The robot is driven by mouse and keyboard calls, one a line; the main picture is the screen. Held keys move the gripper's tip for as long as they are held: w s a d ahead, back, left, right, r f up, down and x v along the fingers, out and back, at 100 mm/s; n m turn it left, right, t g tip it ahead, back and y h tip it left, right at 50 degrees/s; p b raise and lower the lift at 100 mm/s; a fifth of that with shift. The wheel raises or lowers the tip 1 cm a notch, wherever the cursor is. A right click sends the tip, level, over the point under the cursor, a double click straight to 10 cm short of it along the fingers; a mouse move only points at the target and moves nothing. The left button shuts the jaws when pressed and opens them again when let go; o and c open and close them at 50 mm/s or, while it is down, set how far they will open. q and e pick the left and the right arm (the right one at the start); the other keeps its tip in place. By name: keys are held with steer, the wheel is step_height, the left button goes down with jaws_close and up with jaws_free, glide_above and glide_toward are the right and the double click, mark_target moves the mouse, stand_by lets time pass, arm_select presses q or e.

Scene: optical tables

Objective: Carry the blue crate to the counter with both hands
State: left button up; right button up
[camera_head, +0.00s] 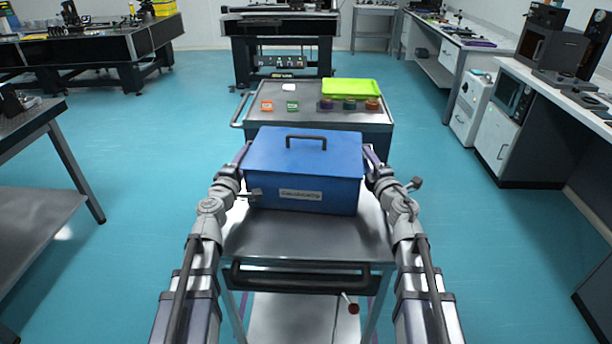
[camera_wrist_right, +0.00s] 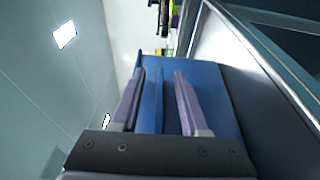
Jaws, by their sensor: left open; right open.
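The blue crate (camera_head: 300,180) sits on the steel cart's top (camera_head: 300,237) straight ahead of me. It has a dark handle on top and a pale label on its front. My left gripper (camera_head: 243,155) is at the crate's left side, its fingers partly hidden. My right gripper (camera_head: 372,158) is at the right side. In the right wrist view, the open purple fingers (camera_wrist_right: 157,78) stand on either side of a blue strip of the crate (camera_wrist_right: 213,95), with gaps beside it.
A second cart (camera_head: 310,118) with a green tray (camera_head: 350,88) and several small coloured items stands just behind the crate. Dark optical tables are at the far left and back. Teal floor (camera_head: 445,200) is clear between the carts and the counter.

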arm_select(q)
jaws_close()
arm_select(e)
jaws_close()
stand_by(1.0)
